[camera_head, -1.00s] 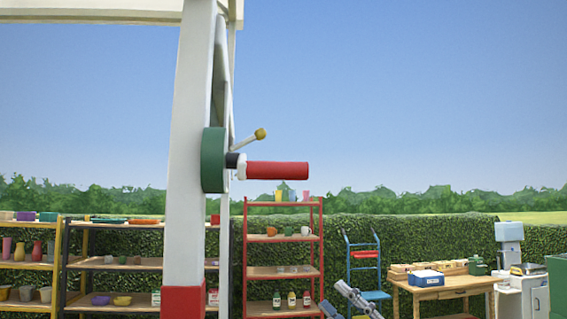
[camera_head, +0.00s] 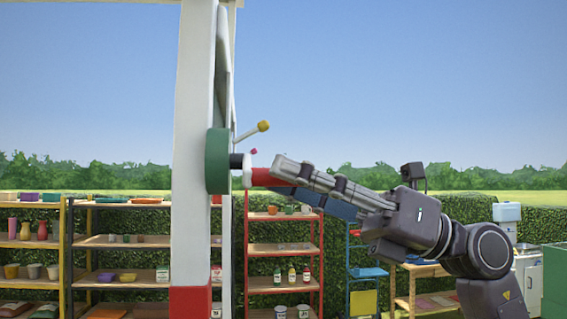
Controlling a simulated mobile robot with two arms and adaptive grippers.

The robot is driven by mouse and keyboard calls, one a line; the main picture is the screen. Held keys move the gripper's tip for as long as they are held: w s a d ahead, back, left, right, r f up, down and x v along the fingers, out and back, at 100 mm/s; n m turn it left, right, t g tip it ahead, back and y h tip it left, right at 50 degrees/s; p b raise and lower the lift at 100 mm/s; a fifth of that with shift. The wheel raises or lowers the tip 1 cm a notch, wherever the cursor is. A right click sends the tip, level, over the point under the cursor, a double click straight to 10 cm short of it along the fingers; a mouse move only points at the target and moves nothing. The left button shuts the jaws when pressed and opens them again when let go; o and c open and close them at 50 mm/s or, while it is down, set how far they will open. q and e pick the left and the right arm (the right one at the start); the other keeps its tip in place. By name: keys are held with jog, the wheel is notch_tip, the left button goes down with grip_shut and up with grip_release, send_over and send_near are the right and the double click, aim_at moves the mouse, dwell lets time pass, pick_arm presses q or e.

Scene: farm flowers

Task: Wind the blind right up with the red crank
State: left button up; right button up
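The red crank handle (camera_head: 262,178) sticks out to the right from a green round housing (camera_head: 217,161) on a white post. A white collar and a dark shaft join them. My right gripper (camera_head: 283,176) reaches in from the right at the handle. One grey finger lies across the handle's upper side, and a darker bluish finger shows lower down. The handle's outer end is hidden by the fingers. I cannot tell whether they grip it. The blind itself cannot be made out. My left gripper is out of view.
The white post (camera_head: 193,225) with a red foot stands left of the crank. A short rod with a yellow knob (camera_head: 263,126) rises just above the handle. A red shelf (camera_head: 282,247), a blue stepladder and a wooden table stand behind. Open sky surrounds the crank's upper right.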

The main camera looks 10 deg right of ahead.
jog(key=shift+w+a+r, duration=0.1)
jog(key=shift+a+r, duration=0.1)
jog(key=shift+a, duration=0.25)
grip_shut()
